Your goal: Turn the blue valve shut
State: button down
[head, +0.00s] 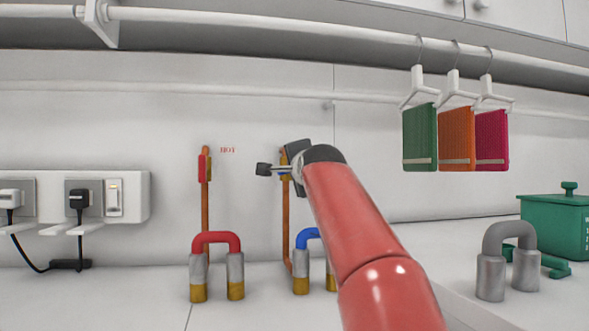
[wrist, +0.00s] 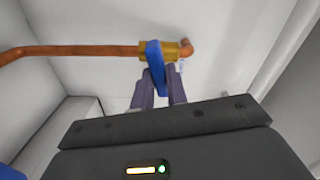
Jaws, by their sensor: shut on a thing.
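The blue valve handle (wrist: 154,62) is a flat blue lever on a brass body (wrist: 177,50), fitted to a copper pipe (wrist: 85,50). In the wrist view the lever lies crosswise to the pipe in the picture. My gripper (wrist: 161,80) has its two dark fingers closed around the lower part of the lever. In the head view my gripper (head: 288,160) is up against the wall at the right copper pipe (head: 286,230), and my wrist hides most of the blue valve.
Left of it, a red valve (head: 203,168) sits on another copper pipe, beside a HOT label (head: 228,150). U-shaped pieces, red (head: 216,240), blue (head: 307,237) and grey (head: 508,235), stand on the counter. Green, orange and pink cloths (head: 457,138) hang right. A green box (head: 560,225) stands far right.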

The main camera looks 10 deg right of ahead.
jog(key=shift+f+m, duration=0.1)
jog(key=shift+m, duration=1.4)
jog(key=c, duration=1.4)
grip_release()
jog(key=s+b, duration=0.2)
jog(key=s, duration=0.5)
jog(key=shift+s+b, duration=0.4)
